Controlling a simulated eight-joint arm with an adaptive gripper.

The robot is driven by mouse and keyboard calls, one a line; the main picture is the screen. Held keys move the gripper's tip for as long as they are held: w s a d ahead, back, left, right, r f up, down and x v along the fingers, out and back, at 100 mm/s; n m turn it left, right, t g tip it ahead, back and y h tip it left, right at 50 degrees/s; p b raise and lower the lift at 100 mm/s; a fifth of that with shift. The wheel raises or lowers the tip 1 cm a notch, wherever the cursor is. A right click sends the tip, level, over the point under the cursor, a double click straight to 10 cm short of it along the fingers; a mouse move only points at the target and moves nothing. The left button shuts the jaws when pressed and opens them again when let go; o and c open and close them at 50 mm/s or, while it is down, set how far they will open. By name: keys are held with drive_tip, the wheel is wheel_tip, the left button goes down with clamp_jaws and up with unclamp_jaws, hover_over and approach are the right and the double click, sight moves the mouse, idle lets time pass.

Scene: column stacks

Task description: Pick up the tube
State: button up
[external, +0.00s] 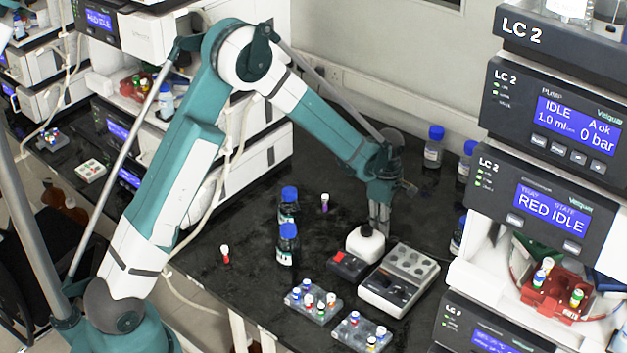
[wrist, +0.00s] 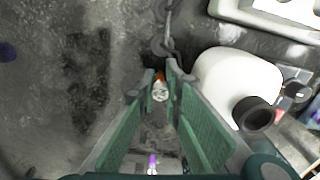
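In the wrist view the two green fingers (wrist: 160,78) stand apart. A small white and orange-red object (wrist: 159,92), perhaps a tube, shows in the gap near the fingertips; I cannot tell whether they touch it. A purple-capped tube (external: 325,202) stands upright on the bench left of my gripper. A purple-topped item (wrist: 152,162) shows low between the fingers.
A grey device (external: 398,280), vial racks (external: 313,301) and blue-capped bottles (external: 288,245) stand around. The LC 2 stack (external: 545,130) rises at right. Bench left of the gripper is mostly clear.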

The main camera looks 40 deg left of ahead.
idle(0.4)
drive_tip(key=shift+r+p, duration=0.75)
drive_tip(key=shift+r, duration=4.25)
drive_tip(key=w+a, duration=0.4)
drive_tip(key=a, duration=0.9)
drive_tip(key=w+a+n, duration=0.1)
drive_tip(key=w+a, duration=0.3)
drive_tip(key=a, duration=0.9)
drive_tip(key=shift+r, duration=0.15)
drive_tip(key=shift+f+b, duration=0.4)
drive_tip(key=shift+f, duration=2.75)
